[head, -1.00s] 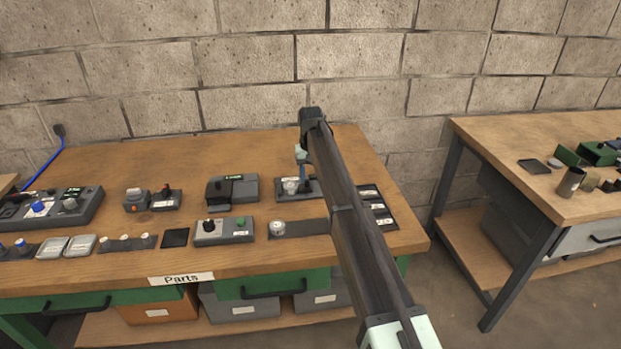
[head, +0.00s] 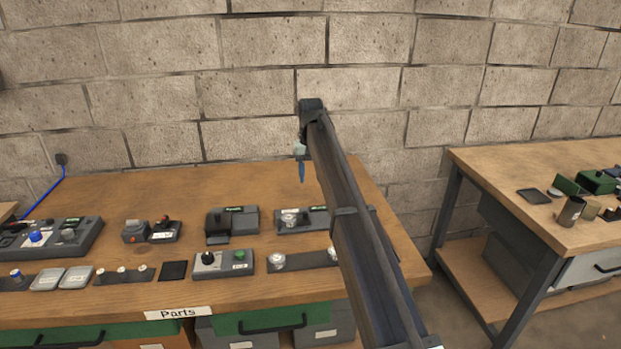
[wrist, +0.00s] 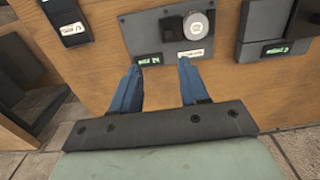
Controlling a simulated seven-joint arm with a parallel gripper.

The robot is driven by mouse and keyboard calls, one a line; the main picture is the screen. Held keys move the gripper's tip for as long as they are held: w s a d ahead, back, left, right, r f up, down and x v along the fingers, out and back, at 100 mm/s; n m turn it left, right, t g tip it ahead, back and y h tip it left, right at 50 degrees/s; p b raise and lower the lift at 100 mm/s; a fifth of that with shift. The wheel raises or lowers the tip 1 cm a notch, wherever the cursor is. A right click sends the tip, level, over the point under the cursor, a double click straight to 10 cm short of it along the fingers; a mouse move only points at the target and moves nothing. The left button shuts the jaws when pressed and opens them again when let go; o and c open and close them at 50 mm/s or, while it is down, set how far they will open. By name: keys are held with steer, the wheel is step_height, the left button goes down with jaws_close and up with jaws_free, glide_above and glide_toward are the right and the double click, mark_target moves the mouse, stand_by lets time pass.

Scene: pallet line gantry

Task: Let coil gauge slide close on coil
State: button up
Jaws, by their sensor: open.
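A flat grey gauge (head: 318,223) with a small lit green display lies on the bench beneath my gripper, and I take it for the coil gauge. It also shows in the wrist view (wrist: 138,35). On it is a round silver piece, likely the coil (wrist: 197,25). A dark block, likely the slide (wrist: 172,28), sits right beside it and appears to touch it. My gripper (wrist: 158,78) is open and empty, its two blue fingers apart and short of the gauge. In the head view my gripper (head: 301,171) hangs above the bench.
A black and grey device (head: 238,220) stands beside the gauge. A control box with a green button (head: 222,262) and a strip with a round metal piece (head: 305,260) lie nearer the front edge. A second bench (head: 500,170) stands at right. The air above the gauge is clear.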

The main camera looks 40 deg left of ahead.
mark_target(305, 213)
steer(key=shift+c, duration=0.2)
steer(key=shift+s+a, duration=0.25)
steer(key=shift+c, duration=0.8)
steer(key=shift+s+a, duration=0.35)
steer(key=shift+c, duration=0.4)
step_height(305, 213, down, 14)
steer(key=shift+r, duration=0.1)
steer(key=shift+c, duration=0.2)
jaws_close()
